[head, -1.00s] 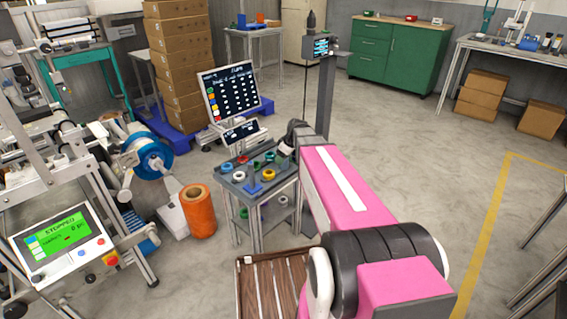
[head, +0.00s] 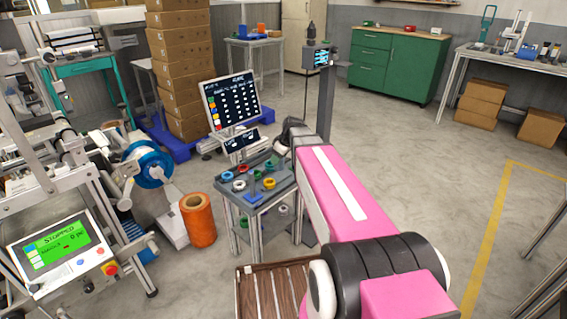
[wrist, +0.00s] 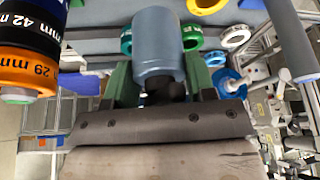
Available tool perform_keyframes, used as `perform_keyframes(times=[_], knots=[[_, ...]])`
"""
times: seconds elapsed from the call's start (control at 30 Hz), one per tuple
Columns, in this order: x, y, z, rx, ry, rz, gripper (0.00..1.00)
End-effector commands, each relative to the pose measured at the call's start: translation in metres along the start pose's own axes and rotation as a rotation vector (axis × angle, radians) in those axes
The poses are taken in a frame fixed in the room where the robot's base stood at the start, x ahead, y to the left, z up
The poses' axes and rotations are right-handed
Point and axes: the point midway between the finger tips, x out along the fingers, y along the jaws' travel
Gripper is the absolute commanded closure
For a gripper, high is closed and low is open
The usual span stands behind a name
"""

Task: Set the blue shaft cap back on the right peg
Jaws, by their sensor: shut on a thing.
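The blue shaft cap (wrist: 158,48), a plain grey-blue cylinder, fills the upper middle of the wrist view. My gripper (wrist: 160,78) is shut on it, with a green finger at each side. A bare grey peg (wrist: 290,45) shows at the right of the wrist view, apart from the cap. Another stack of labelled rings, orange (wrist: 28,67) with black and blue, stands at the left. I cannot tell surely which peg is the right one. In the head view my gripper and the cap are hidden by my pink arm.
The small grey work table (head: 258,200) carries several coloured rings and a blue-based post. A display screen (head: 231,101) stands behind it, and an orange roll (head: 199,222) stands to its left. A slatted brown crate (head: 262,292) lies in front.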

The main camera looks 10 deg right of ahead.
Motion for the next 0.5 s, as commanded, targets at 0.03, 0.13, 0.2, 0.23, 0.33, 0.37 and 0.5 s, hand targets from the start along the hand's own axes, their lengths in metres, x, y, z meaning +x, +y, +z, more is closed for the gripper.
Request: perform_keyframes(times=[0.03,0.13,0.2,0.23,0.33,0.37,0.5], knots=[[-0.007,-0.015,-0.004,-0.003,0.001,0.001,0.79],[-0.017,-0.036,-0.015,-0.003,0.0,0.001,0.79],[-0.023,-0.049,-0.022,-0.004,0.0,0.001,0.79],[-0.025,-0.053,-0.025,-0.003,0.0,0.001,0.79],[-0.031,-0.067,-0.032,-0.002,0.0,0.0,0.79],[-0.033,-0.07,-0.034,-0.002,0.0,0.001,0.79],[-0.038,-0.08,-0.041,-0.001,0.0,0.002,0.79]])
